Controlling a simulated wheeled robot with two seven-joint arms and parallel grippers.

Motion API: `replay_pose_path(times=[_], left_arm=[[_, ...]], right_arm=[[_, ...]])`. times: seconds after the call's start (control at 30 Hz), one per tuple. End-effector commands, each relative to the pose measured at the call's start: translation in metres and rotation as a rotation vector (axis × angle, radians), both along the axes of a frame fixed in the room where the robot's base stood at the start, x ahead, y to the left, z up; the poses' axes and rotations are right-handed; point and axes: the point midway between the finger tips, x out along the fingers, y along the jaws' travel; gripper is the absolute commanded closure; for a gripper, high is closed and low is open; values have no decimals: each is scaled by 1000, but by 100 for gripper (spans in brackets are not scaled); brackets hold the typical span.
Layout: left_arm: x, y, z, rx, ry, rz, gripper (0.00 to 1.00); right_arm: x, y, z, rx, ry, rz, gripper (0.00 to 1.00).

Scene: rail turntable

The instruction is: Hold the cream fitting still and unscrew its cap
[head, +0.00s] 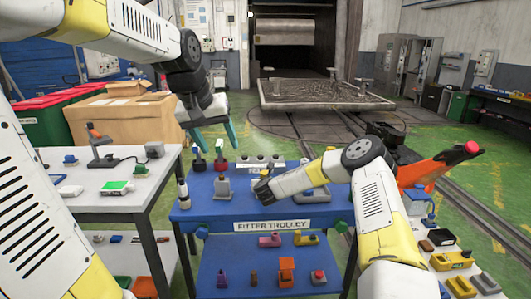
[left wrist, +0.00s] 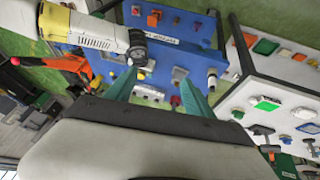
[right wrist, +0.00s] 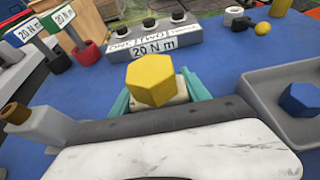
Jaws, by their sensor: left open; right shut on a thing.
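The cream fitting (right wrist: 181,91) stands on the blue top of the trolley, mostly hidden behind its yellow hexagonal cap (right wrist: 150,80) in the right wrist view. The cap sits on the fitting. My right gripper (right wrist: 160,97) is shut on the fitting, with a teal finger on either side, below the cap. In the head view the right gripper (head: 263,189) is low over the trolley top. My left gripper (head: 213,136) is open and empty, raised above the back left of the trolley, well apart from the fitting. Its spread fingers also show in the left wrist view (left wrist: 158,90).
A grey block with "20 N m" (right wrist: 165,42) stands behind the fitting. A grey tray (right wrist: 262,85) holding a blue hexagonal part is at right. A white table (head: 118,200) stands left of the trolley.

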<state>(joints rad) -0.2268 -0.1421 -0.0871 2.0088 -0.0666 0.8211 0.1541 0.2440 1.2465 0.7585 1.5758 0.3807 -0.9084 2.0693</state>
Motion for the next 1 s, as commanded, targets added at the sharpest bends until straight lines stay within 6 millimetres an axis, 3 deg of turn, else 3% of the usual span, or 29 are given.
replay_pose_path(times=[0.03,0.27,0.6,0.8,1.0], left_arm=[[21,-6,-4,6,13,4,38],[106,-31,-27,42,46,34,38],[212,-82,-93,123,70,63,38],[244,-106,-126,161,71,69,38],[256,-116,-140,175,69,71,38]], right_arm=[[-2,0,-6,-1,10,2,100],[-2,0,-6,-1,11,2,100],[-3,0,-7,-1,11,2,100],[-3,0,-7,-1,12,2,100],[-3,0,-7,0,13,2,100]])
